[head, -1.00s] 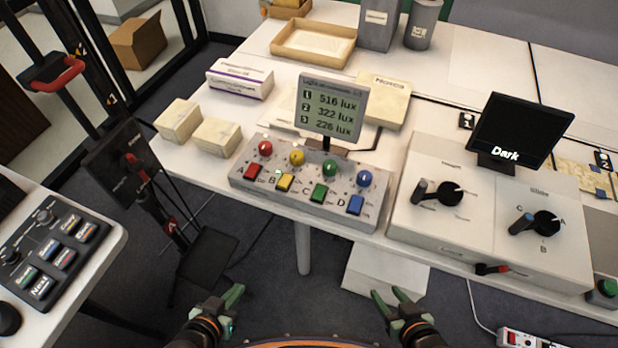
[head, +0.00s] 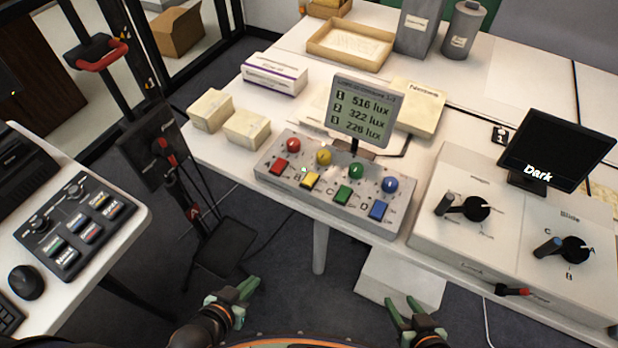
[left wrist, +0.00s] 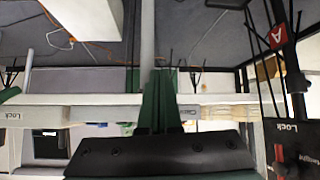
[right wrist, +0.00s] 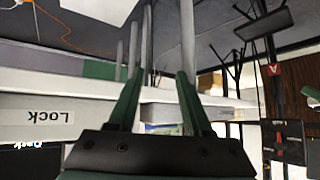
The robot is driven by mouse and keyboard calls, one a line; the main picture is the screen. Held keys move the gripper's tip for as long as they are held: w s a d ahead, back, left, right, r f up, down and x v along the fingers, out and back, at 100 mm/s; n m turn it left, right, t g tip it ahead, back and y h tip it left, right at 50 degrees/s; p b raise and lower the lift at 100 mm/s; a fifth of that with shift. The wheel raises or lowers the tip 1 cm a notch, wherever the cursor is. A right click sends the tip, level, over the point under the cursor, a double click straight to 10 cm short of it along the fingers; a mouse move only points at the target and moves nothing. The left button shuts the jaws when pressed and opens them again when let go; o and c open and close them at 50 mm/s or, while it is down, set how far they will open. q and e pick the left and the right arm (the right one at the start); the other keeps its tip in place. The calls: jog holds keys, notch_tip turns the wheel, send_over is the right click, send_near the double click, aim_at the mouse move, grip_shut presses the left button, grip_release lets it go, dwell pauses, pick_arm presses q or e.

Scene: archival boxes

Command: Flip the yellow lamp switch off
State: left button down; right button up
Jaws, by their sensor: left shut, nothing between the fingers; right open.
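The yellow lamp switch (head: 311,180) is a square yellow rocker marked B on the grey control box (head: 272,176) on the white table. A round yellow knob or lamp (head: 323,157) sits just behind it. Red, green and blue switches stand in the same row. My left gripper (head: 243,289) is shut and empty, low in front of the table, well short of the box. It also shows in the left wrist view (left wrist: 158,75). My right gripper (head: 402,302) is open and empty, below the table's front edge; its spread fingers show in the right wrist view (right wrist: 158,78).
A lux display (head: 362,112) stands behind the switches, reading 516, 322 and 226 lux. Right of the box is a white unit with dials (head: 470,210) and a screen (head: 556,150) reading Dark. A black stand (head: 170,160) is left of the table. Pale boxes (head: 246,129) lie left of the control box.

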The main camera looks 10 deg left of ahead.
aim_at(303, 191)
pick_arm(q)
jog(key=w+d+r+m+t+h+b, duration=0.1)
jog(key=w+d+r+t+h+b, duration=0.1)
jog(key=w+r+t+b, duration=0.3)
jog(key=w+d+r+m+t+h+b, duration=0.1)
jog(key=w+d+r+t+h+b, duration=0.1)
jog(key=w+b, duration=0.6)
notch_tip(303, 191, up, 3)
jog(key=w+d+t, duration=0.1)
jog(key=t, duration=0.1)
jog(key=shift+d+r+t+h+b, duration=0.2)
jog(key=shift+t+h+b, duration=0.1)
jog(key=shift+t, duration=0.1)
pick_arm(e)
jog(key=w+a+f, duration=0.1)
jog(key=a+f, duration=0.2)
jog(key=f, duration=0.7)
jog(key=shift+w+a+n+y, duration=0.2)
jog(key=shift+w+n+y, duration=0.1)
jog(key=shift+n+y, duration=0.1)
